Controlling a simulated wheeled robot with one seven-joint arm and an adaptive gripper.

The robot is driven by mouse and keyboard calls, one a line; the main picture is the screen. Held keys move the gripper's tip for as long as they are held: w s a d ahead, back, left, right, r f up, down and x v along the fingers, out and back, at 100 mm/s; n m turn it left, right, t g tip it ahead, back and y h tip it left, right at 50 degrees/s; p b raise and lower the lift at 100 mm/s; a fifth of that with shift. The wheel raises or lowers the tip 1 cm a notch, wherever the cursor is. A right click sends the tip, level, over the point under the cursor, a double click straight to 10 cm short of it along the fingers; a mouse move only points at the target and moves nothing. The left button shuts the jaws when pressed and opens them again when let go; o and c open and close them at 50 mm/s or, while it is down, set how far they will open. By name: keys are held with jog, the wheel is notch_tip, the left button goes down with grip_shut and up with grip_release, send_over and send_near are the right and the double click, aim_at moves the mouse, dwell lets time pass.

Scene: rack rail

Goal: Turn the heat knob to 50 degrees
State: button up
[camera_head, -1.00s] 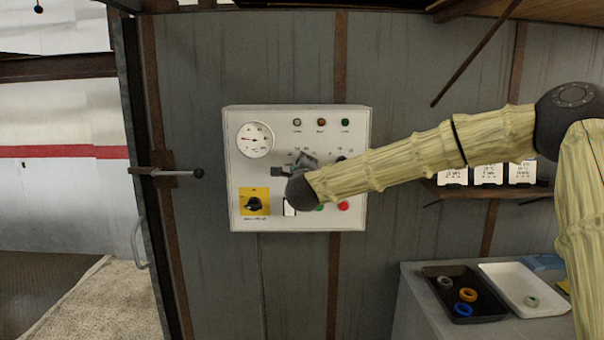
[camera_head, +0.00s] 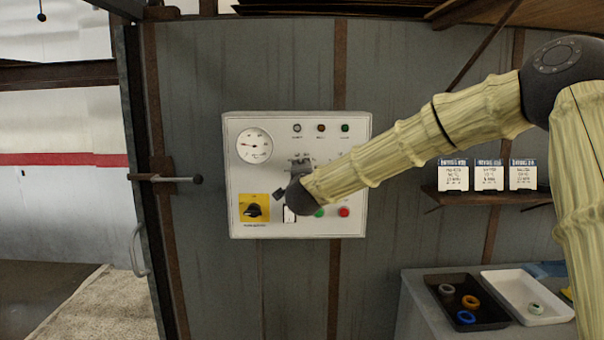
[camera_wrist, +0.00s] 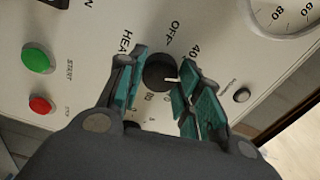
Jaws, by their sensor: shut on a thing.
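The white control panel (camera_head: 355,125) is mounted on the grey metal wall. In the wrist view the black heat knob (camera_wrist: 158,72) has a white pointer mark and sits by the printed words "HEA", "OFF" and "40". My gripper (camera_wrist: 160,85) is shut on this knob, one teal-padded finger on each side. The pointer lies towards the right finger, near the "40" side; its exact reading I cannot tell. Part of the scale is hidden by the fingers. In the head view my gripper (camera_head: 300,172) covers the knob.
The panel also has a round gauge (camera_head: 254,146), a yellow-backed switch (camera_head: 254,208), a green button (camera_wrist: 38,60) and a red button (camera_wrist: 41,104). A shelf (camera_head: 470,197) with white cards and trays (camera_head: 486,319) of rings stand at the right.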

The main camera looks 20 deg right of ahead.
jog(key=shift+f, duration=0.1)
dwell(0.4)
jog(key=o, duration=1)
jog(key=shift+o, duration=0.2)
jog(key=shift+s, duration=0.1)
jog(key=v, duration=1.1)
jog(key=shift+s, duration=0.4)
jog(key=shift+a, duration=0.15)
